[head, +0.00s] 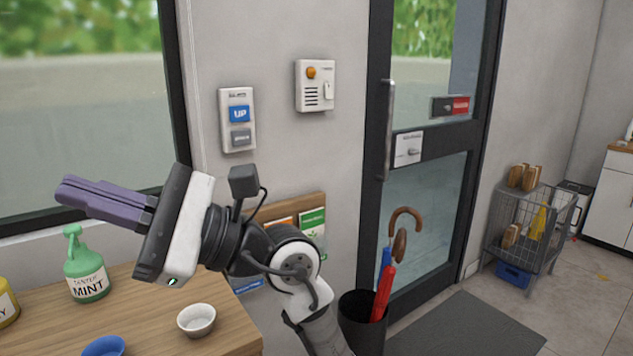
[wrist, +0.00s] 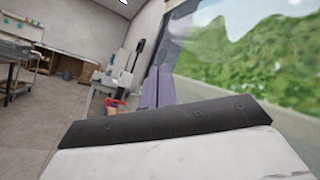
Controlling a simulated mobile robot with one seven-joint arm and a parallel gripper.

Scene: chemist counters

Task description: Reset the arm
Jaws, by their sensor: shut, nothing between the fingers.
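My gripper (head: 72,196) is raised above the wooden counter, its purple fingers pointing left toward the window. The fingers lie together and hold nothing. In the wrist view the purple fingers (wrist: 158,86) also show side by side beyond the dark gripper body. My arm reaches up from the bottom middle of the head view, with the gripper tilted sideways.
The wooden counter (head: 228,335) holds a green mint bottle (head: 86,270), a white bowl (head: 196,320), a blue bowl (head: 104,347) and a yellow container (head: 6,303). A wall panel with UP button (head: 239,114), a glass door (head: 428,230), an umbrella stand (head: 360,320) and a wire cart (head: 520,235) stand beyond.

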